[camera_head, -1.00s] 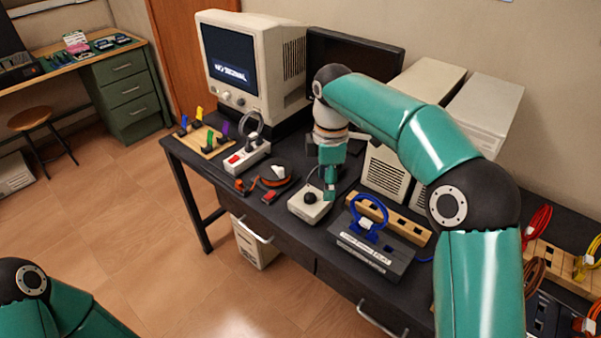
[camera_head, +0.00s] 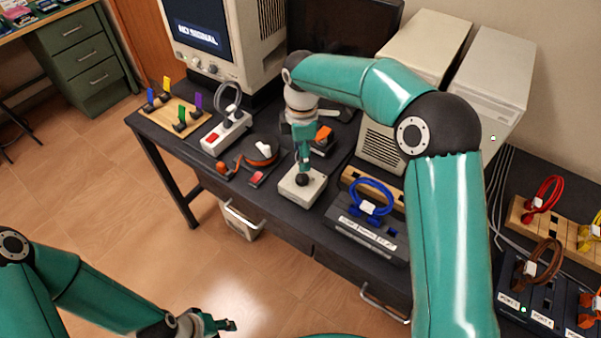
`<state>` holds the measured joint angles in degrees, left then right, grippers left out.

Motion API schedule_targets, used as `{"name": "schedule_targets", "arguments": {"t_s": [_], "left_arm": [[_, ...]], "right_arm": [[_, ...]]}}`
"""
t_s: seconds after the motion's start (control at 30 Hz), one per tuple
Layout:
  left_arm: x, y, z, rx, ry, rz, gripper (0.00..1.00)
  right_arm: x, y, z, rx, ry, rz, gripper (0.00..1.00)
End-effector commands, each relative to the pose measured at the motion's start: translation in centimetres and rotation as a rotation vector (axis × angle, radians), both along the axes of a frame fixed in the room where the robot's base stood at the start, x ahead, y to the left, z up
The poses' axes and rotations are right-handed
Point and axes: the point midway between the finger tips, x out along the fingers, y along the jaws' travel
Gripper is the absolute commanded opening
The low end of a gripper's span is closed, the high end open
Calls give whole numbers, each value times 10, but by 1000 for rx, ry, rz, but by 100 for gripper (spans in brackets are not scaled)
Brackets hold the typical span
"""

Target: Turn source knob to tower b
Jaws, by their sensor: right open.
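The source knob (camera_head: 302,179) is a round black knob on top of a small pale box (camera_head: 314,187) on the dark desk. My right gripper (camera_head: 304,163) points down just behind and above the knob, with its jaws open. A fingertip overlaps the knob's far edge; I cannot tell whether it touches. Any marks on the box are too small to read. Two beige computer towers (camera_head: 441,48) (camera_head: 497,75) stand at the back of the desk. My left gripper (camera_head: 226,325) is low over the floor, away from the desk; its jaw opening is unclear.
Left of the knob box are a black-and-orange coil (camera_head: 244,157), a power strip (camera_head: 226,133) and a wooden board with coloured pegs (camera_head: 165,120). A dark switch box with a blue cable loop (camera_head: 371,201) stands close on the right. A monitor (camera_head: 219,37) is behind.

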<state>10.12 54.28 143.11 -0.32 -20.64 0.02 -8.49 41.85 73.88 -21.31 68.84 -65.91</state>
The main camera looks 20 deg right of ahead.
Motion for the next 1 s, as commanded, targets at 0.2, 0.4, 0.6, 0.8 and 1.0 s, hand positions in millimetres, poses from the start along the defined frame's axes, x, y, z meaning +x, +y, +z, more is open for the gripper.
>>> {"name": "schedule_targets", "arguments": {"t_s": [0.2,0.4,0.6,0.8,1.0], "left_arm": [[-1,0,6,0,1,0,40],[0,0,9,0,1,0,40],[0,0,9,0,1,0,40],[0,0,9,0,1,0,40],[0,0,9,0,1,0,40]], "right_arm": [[0,-1,-45,-1,4,-2,61],[0,-1,-71,-1,1,-1,61],[0,-1,-80,0,0,-2,61],[0,-1,-81,0,-1,-2,61],[0,-1,-81,0,-1,-1,34]]}}
